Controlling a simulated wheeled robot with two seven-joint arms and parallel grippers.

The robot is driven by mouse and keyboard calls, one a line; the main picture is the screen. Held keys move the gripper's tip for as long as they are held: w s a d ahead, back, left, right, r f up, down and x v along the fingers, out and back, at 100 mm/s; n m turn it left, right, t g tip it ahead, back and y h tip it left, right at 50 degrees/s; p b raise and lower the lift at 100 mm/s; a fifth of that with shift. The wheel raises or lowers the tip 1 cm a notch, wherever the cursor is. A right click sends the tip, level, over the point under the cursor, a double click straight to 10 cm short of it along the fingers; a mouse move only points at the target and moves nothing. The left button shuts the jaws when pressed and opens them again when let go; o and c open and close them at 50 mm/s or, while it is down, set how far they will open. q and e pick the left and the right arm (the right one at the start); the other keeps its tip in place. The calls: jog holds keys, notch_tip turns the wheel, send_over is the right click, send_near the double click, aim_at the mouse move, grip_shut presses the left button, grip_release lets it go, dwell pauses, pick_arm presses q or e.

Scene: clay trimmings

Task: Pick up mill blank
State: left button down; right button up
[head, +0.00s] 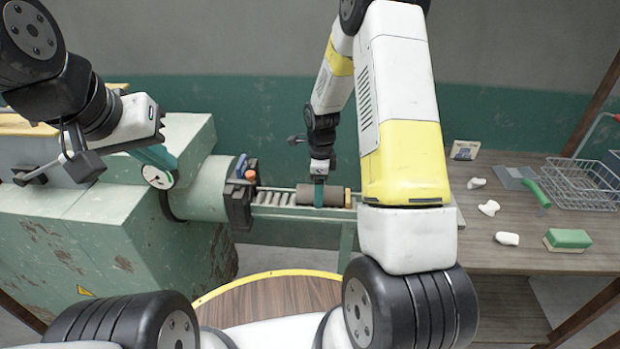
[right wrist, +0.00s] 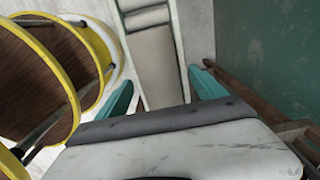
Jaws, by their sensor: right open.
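The mill blank (head: 335,197), a grey-brown cylinder, lies on a roller track in the head view. It shows as a beige, long shape in the right wrist view (right wrist: 158,65). My right gripper (head: 318,194) is over it, teal fingers pointing down. In the right wrist view the gripper (right wrist: 163,93) is open, with a finger on each side of the blank; contact cannot be told. My left gripper (head: 155,156) is at the left, above the green machine and beside its dial; its finger gap is not clear.
The green machine (head: 190,240) with a dial (head: 158,176) fills the left. The roller track (head: 275,203) runs right from it. A wooden table (head: 480,235) at the right holds a wire basket (head: 585,185), a green-and-white block (head: 567,239) and several white lumps. A yellow-rimmed round wooden top (head: 270,298) is in front.

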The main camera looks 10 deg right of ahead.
grip_shut()
dwell(0.4)
